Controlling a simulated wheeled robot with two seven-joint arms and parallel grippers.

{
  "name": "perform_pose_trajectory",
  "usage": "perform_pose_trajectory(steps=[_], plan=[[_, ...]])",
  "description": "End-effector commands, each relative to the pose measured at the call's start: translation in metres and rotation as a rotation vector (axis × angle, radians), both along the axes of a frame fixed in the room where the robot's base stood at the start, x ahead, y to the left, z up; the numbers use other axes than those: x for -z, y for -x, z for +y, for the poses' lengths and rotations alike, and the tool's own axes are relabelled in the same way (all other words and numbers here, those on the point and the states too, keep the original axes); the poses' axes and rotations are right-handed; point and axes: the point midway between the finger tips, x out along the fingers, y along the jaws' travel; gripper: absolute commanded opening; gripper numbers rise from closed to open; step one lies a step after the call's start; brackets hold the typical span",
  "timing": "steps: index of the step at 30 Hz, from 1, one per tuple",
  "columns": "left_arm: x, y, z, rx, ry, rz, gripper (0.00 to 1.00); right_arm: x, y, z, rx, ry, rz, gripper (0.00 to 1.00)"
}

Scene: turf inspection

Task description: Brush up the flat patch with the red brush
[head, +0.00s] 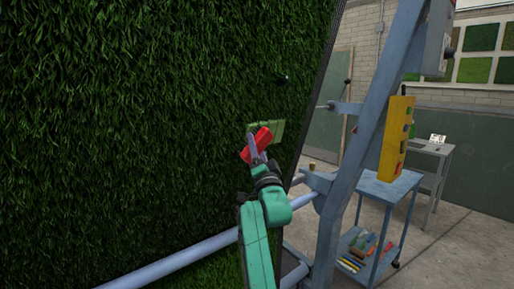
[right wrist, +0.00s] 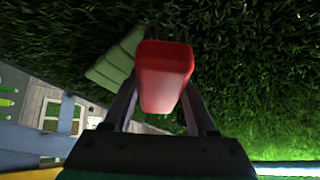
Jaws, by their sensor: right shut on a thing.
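The red brush (head: 257,142) is held in my right gripper (head: 254,150), in front of a tall panel of dark green turf (head: 130,110). In the right wrist view the red brush (right wrist: 163,75) sits between the two fingers, which are shut on it. The flat patch (head: 278,131) is a paler green area at the panel's right side, just beyond the brush. It also shows in the right wrist view (right wrist: 118,62), partly hidden behind the brush. I cannot tell whether the bristles touch the turf. My left gripper is not in view.
A blue-grey metal frame (head: 357,147) stands right of the turf, with a yellow holder (head: 396,139) on it. A pale bar (head: 180,262) crosses low in front of the panel. A blue cart (head: 388,187) with coloured items stands behind. Concrete floor (head: 440,245) is clear at right.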

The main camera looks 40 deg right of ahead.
Motion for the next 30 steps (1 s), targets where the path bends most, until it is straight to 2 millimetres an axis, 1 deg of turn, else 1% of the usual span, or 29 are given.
perform_pose_trajectory(steps=[30], plan=[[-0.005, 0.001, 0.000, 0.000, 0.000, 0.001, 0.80, -0.007, -0.019, 0.000, 0.000, 0.001, -0.001, 0.08]])
